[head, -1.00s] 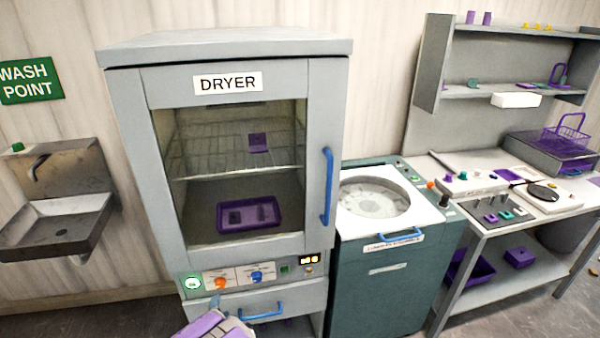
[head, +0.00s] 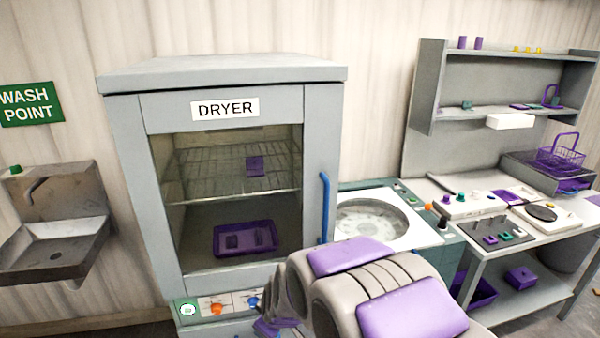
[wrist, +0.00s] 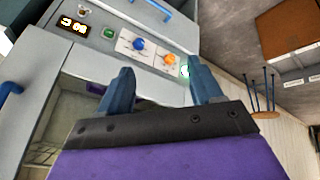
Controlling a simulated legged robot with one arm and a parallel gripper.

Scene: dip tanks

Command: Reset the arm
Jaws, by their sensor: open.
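My gripper shows in the wrist view (wrist: 160,90) with its two blue-grey fingers spread apart and nothing between them. It is in front of the dryer's control panel (wrist: 150,50), which has a blue knob and an orange knob. In the head view my purple and grey arm rises at the bottom centre and hides part of the dryer's lower right. The gripper's fingers are not clear there. The grey dryer (head: 121,190) has its door shut, with a blue handle (head: 325,208) on the right side.
Inside the dryer are a purple tray (head: 245,254) and a small purple piece on the rack. A round-topped machine (head: 380,220) stands to the right, then a bench (head: 545,215) with a shelf above. A wash basin (head: 55,235) is on the left wall.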

